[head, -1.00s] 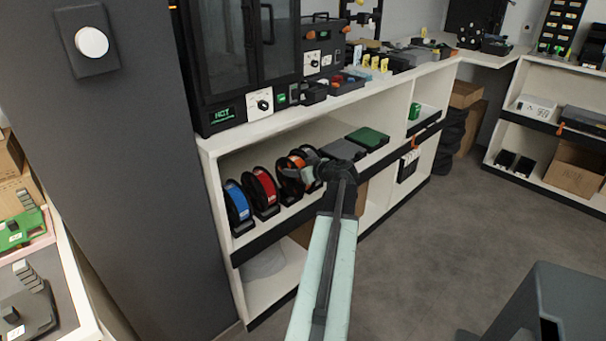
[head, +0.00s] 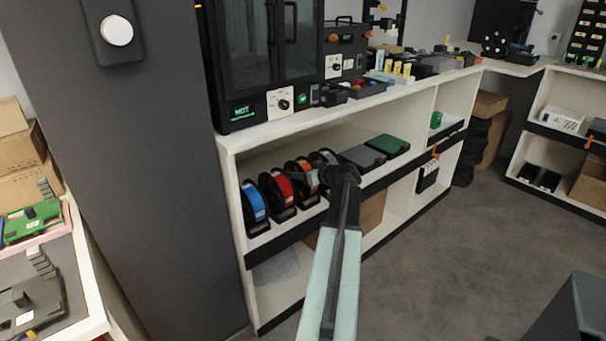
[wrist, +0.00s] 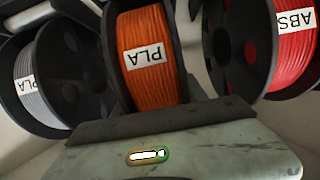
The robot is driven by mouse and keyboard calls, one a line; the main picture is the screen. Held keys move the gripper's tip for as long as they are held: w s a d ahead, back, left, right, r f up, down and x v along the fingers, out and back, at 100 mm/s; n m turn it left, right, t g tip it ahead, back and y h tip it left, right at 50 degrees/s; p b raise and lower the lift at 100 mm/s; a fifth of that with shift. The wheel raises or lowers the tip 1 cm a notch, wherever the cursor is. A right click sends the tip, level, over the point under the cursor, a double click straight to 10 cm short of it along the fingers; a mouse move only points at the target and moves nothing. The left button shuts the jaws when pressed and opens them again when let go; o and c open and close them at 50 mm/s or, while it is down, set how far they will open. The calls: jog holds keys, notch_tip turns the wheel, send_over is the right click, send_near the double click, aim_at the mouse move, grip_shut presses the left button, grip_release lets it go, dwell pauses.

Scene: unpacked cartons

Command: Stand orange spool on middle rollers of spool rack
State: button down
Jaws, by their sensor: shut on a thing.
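The orange spool (head: 305,173), with black flanges and a white PLA label, is upright in the row of spools on the shelf. It fills the middle of the wrist view (wrist: 150,60), between the grey spool (wrist: 28,85) and the red spool (wrist: 292,55). My gripper (head: 312,178) is shut on the orange spool and reaches in from the front right. The spool rack (head: 283,213) shows as low black stands under the spools. Its middle rollers are hidden, so I cannot tell whether the orange spool rests on them.
A blue spool (head: 254,202) stands at the left end of the row, beside the red one. A grey box (head: 363,157) and a green box (head: 388,144) lie to the right. The counter above and the shelf's front edge bound the space. The floor in front is clear.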

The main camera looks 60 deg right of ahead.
jog(key=c, duration=0.6)
grip_release()
jog(key=shift+o, duration=0.2)
jog(key=p+v, duration=0.3)
jog(key=v, duration=0.5)
jog(key=shift+o, duration=0.4)
